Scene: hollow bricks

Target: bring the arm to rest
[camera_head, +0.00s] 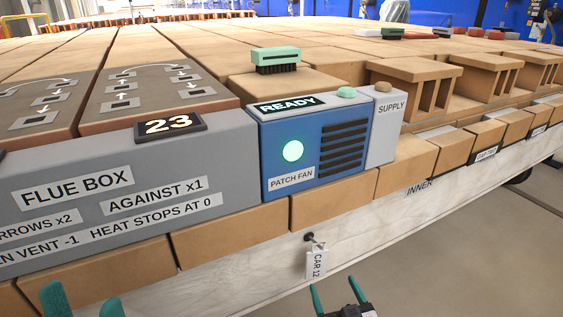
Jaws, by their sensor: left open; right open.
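My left gripper (84,302) shows at the bottom left edge, with two green fingertips apart and nothing between them. Most of it is cut off by the frame. My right gripper (338,294) is at the bottom, right of centre, with its green fingers spread and empty. It is below the hanging CAR 12 tag (317,263) and apart from it. Both grippers are in front of the brick-laden car and touch nothing that I can see.
A grey flue box (100,195) showing 23, a blue patch fan (290,170) with a lit green lamp, and a supply box (384,128) stand along the car's front edge. A green-handled brush (276,58) lies on bricks behind. Floor (480,250) at the right is clear.

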